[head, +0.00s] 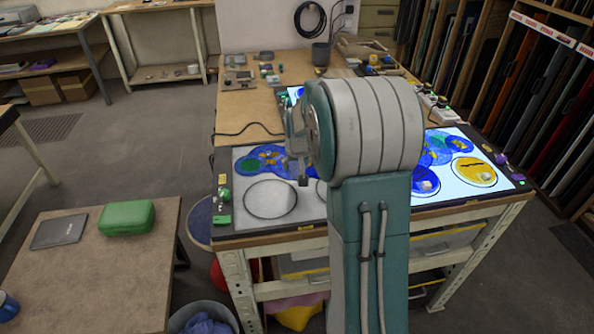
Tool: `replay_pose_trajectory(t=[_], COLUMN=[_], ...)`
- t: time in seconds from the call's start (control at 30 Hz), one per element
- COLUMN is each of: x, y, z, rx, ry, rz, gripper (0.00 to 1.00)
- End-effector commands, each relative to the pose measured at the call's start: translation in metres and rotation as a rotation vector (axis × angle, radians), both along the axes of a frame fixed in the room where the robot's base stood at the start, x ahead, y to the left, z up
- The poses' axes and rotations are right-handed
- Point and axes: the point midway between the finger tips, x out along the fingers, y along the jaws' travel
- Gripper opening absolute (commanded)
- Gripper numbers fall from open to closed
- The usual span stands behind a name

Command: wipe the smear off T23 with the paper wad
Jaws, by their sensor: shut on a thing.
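My gripper (303,172) hangs over the left, unlit grey panel (308,208), just right of a clear round disc with a dark rim (270,199). It is shut on a small dark grey thing, too small to identify. A blue painted disc (268,153) with green and yellow patches lies behind the clear one. A whitish crumpled lump (428,183) lies on a blue disc at the right, lit panel (455,196); whether it is the paper wad I cannot tell. No label T23 is readable and no smear can be singled out. My arm hides the middle of the bench.
A yellow disc (474,171) lies on the lit panel. Small pots (223,194) line the bench's left edge. Tools and a dark cup (321,54) stand at the back. A low table (95,262) with a green case (126,218) and a bin (203,318) are at front left.

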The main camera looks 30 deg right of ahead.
Motion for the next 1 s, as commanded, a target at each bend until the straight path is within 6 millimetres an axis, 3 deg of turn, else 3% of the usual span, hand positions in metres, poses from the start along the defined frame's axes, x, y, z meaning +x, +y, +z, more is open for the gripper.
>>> replay_pose_trajectory(t=[0.4, 1.0], x=[-0.001, -0.001], y=[0.005, 0.005], z=[0.035, 0.037], rx=[-0.002, -0.001], ry=[-0.001, 0.000], rz=[0.005, 0.004], gripper=[0.19, 0.19])
